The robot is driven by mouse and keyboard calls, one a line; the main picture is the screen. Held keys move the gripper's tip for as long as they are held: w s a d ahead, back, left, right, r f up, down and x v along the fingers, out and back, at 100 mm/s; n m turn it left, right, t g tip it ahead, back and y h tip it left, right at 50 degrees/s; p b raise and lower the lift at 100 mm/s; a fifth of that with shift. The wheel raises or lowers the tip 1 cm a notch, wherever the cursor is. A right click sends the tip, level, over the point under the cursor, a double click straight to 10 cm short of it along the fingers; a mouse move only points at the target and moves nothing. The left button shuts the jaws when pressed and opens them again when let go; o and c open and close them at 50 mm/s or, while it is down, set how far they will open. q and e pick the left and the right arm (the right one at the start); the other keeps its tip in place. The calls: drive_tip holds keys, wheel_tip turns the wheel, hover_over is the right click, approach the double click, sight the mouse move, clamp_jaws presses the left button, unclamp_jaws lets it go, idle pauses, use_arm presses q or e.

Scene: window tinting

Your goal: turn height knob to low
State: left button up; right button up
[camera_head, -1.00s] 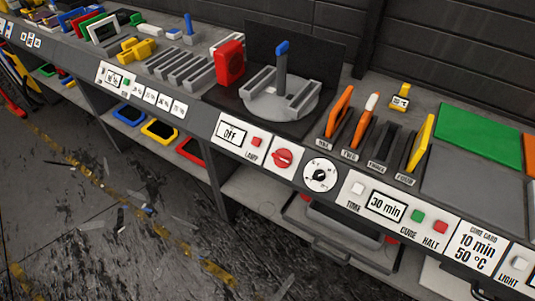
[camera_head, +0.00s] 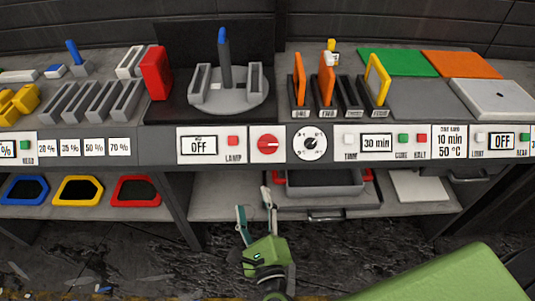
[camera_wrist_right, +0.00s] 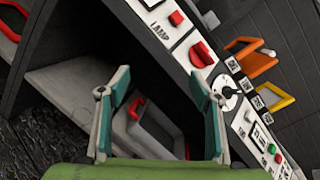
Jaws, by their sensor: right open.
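The front panel carries two round controls. A red knob (camera_head: 268,144) sits on a white plate, its grip lying roughly level; it also shows in the wrist view (camera_wrist_right: 202,54). Just right of it is a white dial (camera_head: 311,144) with a black centre and small marks around it, too small to read; in the wrist view the dial (camera_wrist_right: 228,92) is partly behind a finger. I cannot tell by label which is the height knob. My right gripper (camera_head: 254,200) is open and empty, below and in front of the panel, apart from both controls. My left gripper is out of view.
A lamp button (camera_head: 233,141) and OFF display (camera_head: 198,146) are left of the knob; a 30 min display (camera_head: 376,143) is right of the dial. A turntable (camera_head: 228,97) stands above. Space before the panel looks clear.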

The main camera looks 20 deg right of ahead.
sight(268, 145)
drive_tip(key=d+r+m+h, duration=0.4)
drive_tip(key=r+m, duration=0.4)
drive_tip(key=m, duration=0.3)
drive_tip(key=shift+g, duration=0.3)
drive_tip(key=x, duration=0.3)
drive_tip(key=p+x, duration=0.1)
drive_tip(key=x, duration=0.3)
drive_tip(key=p+x, duration=0.1)
drive_tip(key=x, duration=0.3)
drive_tip(key=shift+w+d+f, duration=0.1)
drive_tip(key=shift+w+f, duration=0.1)
drive_tip(key=shift+f, duration=0.1)
drive_tip(key=shift+w+d+f, duration=0.1)
drive_tip(key=shift+w+d, duration=0.05)
drive_tip(key=shift+w, duration=0.4)
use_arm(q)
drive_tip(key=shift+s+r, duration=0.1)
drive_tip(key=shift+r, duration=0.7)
use_arm(e)
drive_tip(key=c, duration=1.1)
